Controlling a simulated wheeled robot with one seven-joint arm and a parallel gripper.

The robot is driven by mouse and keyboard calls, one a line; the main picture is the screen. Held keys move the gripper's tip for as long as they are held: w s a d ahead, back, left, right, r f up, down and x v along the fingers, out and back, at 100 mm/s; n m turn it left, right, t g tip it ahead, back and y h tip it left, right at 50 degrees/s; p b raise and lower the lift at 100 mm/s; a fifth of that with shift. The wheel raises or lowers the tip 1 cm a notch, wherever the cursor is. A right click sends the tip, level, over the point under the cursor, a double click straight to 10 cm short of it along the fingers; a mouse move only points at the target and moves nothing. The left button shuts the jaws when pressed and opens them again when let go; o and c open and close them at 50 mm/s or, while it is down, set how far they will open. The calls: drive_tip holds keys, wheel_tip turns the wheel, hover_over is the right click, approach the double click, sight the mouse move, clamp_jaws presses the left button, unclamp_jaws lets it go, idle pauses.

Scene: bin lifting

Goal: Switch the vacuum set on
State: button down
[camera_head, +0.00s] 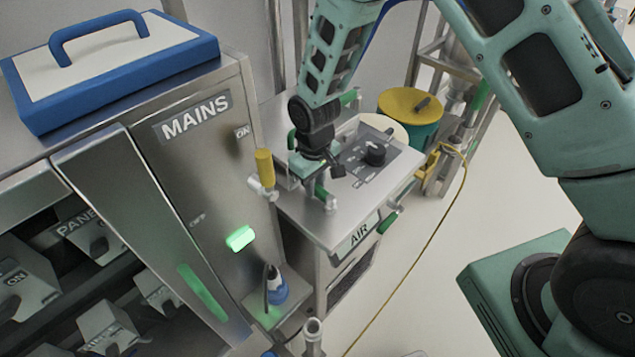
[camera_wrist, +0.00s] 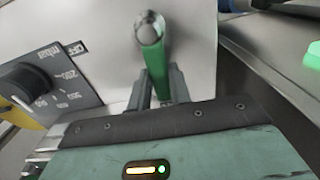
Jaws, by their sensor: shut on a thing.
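A steel cabinet (camera_head: 295,208) labelled AIR carries a dark panel with a black round knob (camera_head: 373,153) on its top. In the wrist view the same knob (camera_wrist: 22,82) sits at the left, with the markings OFF, 200 and mbar beside it. A green lever (camera_wrist: 153,66) with a round metal end stands between my fingers in the wrist view. My gripper (camera_wrist: 160,88) is shut on this lever. In the head view my gripper (camera_head: 312,172) is over the cabinet's left part, left of the knob, and mostly hides the lever.
A steel MAINS cabinet (camera_head: 165,165) with a lit green light (camera_head: 240,238) stands at the left. A yellow-handled valve (camera_head: 264,168) is close to my gripper's left. Another green handle (camera_head: 388,222) is on the AIR front. A yellow-lidded bin (camera_head: 408,103) stands behind; a yellow cable (camera_head: 412,262) crosses the floor.

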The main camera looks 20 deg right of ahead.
drive_tip(key=shift+a, duration=0.15)
idle(0.4)
drive_tip(key=c, duration=1.3)
unclamp_jaws()
drive_tip(key=shift+s, duration=0.1)
wheel_tip(320, 180, up, 18)
drive_tip(key=b, duration=0.3)
drive_tip(key=shift+f, duration=0.25)
drive_tip(key=s, duration=0.8)
drive_tip(key=s+r+n, duration=0.1)
drive_tip(key=s, duration=0.7)
drive_tip(key=s+r+n, duration=0.1)
drive_tip(key=s, duration=0.8)
drive_tip(key=shift+r+y, duration=0.2)
drive_tip(key=shift+y, duration=0.1)
